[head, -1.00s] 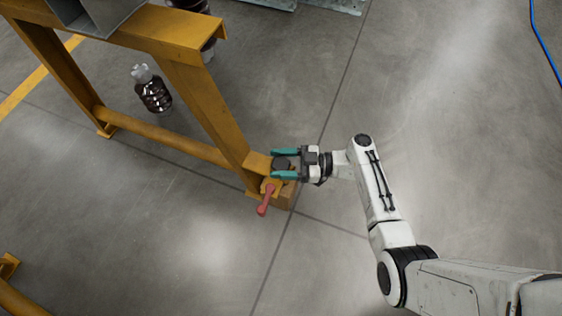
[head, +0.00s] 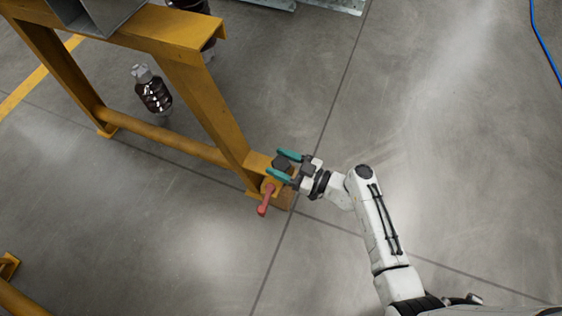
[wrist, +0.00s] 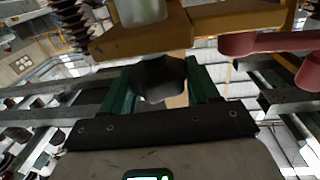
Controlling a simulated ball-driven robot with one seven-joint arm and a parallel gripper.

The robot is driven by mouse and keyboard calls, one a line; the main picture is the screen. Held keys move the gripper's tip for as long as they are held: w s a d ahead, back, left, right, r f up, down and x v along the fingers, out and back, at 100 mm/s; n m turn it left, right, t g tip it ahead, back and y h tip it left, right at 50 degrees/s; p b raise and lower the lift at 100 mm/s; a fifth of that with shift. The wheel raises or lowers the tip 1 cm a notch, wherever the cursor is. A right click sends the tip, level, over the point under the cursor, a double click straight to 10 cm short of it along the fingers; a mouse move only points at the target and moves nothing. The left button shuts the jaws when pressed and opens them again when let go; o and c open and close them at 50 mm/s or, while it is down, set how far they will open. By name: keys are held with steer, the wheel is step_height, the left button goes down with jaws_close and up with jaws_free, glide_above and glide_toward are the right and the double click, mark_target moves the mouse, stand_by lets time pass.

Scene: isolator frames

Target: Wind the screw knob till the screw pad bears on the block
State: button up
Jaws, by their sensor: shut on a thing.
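The dark, lobed screw knob (head: 281,163) sits at the foot of the yellow frame. It also shows in the wrist view (wrist: 158,78), between the two green fingers. My gripper (head: 284,166) is shut on the knob, with one finger on each side. A metal cylinder (wrist: 142,12) shows beyond the knob in the wrist view. The tan block (head: 284,198) stands under the yellow bracket, partly hidden by it and by my gripper. The screw pad is hidden, so I cannot tell whether it touches the block.
A red lever (head: 266,199) sticks out beside the bracket, close to my gripper. The yellow frame (head: 205,110) rises to the left. A dark ribbed insulator (head: 154,96) is beyond the frame's bar. The grey floor (head: 430,160) to the right is clear.

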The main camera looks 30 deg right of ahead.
steer(key=m+t+h, duration=0.1)
steer(key=m+h, duration=0.1)
steer(key=h, duration=0.1)
steer(key=m+t+h, duration=0.1)
steer(key=m+h, duration=0.1)
steer(key=h, duration=0.1)
steer(key=shift+t, duration=0.3)
steer(key=shift+m+h, duration=1.5)
steer(key=shift+h, duration=0.8)
steer(key=shift+m+h, duration=0.3)
steer(key=shift+h, duration=0.1)
steer(key=o, duration=1)
steer(key=shift+c, duration=0.2)
steer(key=shift+s, duration=0.1)
steer(key=s+a+p, duration=0.1)
steer(key=s, duration=0.9)
steer(key=shift+s+p, duration=0.3)
steer(key=shift+p, duration=0.1)
